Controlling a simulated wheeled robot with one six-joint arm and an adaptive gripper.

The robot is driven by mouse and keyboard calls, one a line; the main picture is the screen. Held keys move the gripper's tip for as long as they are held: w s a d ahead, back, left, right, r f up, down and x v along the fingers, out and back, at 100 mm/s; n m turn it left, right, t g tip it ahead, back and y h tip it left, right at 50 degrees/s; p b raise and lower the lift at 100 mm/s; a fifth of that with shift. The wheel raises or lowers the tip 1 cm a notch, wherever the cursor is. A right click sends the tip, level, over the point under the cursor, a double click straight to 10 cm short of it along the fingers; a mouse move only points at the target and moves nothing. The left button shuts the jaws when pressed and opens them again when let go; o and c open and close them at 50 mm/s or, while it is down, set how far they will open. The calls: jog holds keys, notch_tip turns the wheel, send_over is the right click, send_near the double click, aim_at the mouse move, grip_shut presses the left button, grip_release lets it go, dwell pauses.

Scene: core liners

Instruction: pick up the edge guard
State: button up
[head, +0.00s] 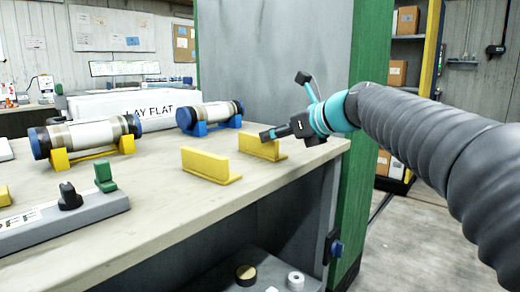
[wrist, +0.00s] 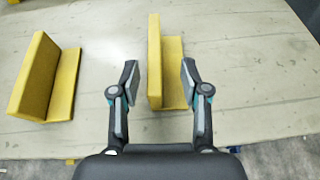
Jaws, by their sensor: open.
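Two yellow L-shaped edge guards stand on the worktop. In the head view one edge guard (head: 207,167) is nearer the front, and the other edge guard (head: 258,147) is farther right, by my gripper (head: 268,135). The wrist view shows my gripper (wrist: 159,78) open, with one finger on each side of the right edge guard (wrist: 154,62). The guard's near end lies between the fingertips in the picture; I cannot tell contact or the height gap. The left edge guard (wrist: 33,75) lies clear of the fingers.
A cylinder on a yellow cradle (head: 95,153) and one on a blue cradle (head: 210,125) stand behind. A white box marked LAY FLAT (head: 135,107) is at the back. A grey switch box (head: 65,220) sits at the front left. The worktop (head: 165,205) is bare before the guards.

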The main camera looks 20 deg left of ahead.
aim_at(262, 145)
jog(key=x, duration=0.5)
jog(key=shift+s+a+b, duration=0.25)
jog(key=shift+s+b, duration=0.05)
jog(key=shift+b, duration=0.05)
jog(key=shift+r, duration=0.1)
grip_shut()
